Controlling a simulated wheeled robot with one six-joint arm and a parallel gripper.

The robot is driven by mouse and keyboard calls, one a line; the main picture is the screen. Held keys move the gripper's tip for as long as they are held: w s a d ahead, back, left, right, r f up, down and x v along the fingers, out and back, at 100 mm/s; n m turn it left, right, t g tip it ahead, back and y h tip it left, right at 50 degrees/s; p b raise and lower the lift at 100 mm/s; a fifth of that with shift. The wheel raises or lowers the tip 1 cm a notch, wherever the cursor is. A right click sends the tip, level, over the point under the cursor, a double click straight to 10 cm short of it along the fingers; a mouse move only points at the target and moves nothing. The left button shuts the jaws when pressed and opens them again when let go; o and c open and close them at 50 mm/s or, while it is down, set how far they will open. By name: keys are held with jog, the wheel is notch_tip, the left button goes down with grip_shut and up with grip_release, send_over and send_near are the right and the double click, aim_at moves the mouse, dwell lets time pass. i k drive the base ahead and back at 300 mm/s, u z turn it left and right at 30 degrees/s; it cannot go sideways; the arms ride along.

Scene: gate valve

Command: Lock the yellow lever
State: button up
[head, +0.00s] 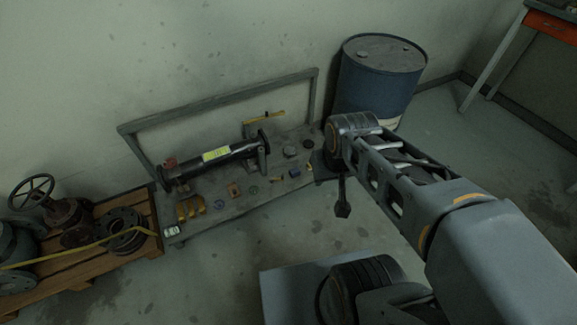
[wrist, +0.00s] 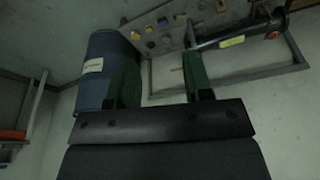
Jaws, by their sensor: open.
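The yellow lever (head: 264,116) sticks out level at the right end of a black pipe (head: 215,165) with a bright yellow label, on a low grey bench. In the wrist view the pipe (wrist: 245,38) lies at the upper right; the lever is hard to make out there, partly near the finger. My gripper (head: 343,208) hangs in front of the bench's right end, apart from the lever. In the wrist view my gripper (wrist: 161,82) shows two dark green fingers spread wide with nothing between them.
The bench (head: 225,208) holds several small parts and has a raised grey frame (head: 222,102) behind. A blue drum (head: 378,80) stands right of it. A wooden pallet (head: 80,255) with valve parts is at left. The floor in front is partly clear.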

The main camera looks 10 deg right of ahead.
aim_at(272, 179)
jog(key=z, duration=0.1)
jog(key=i, duration=1.2)
jog(key=u, duration=0.25)
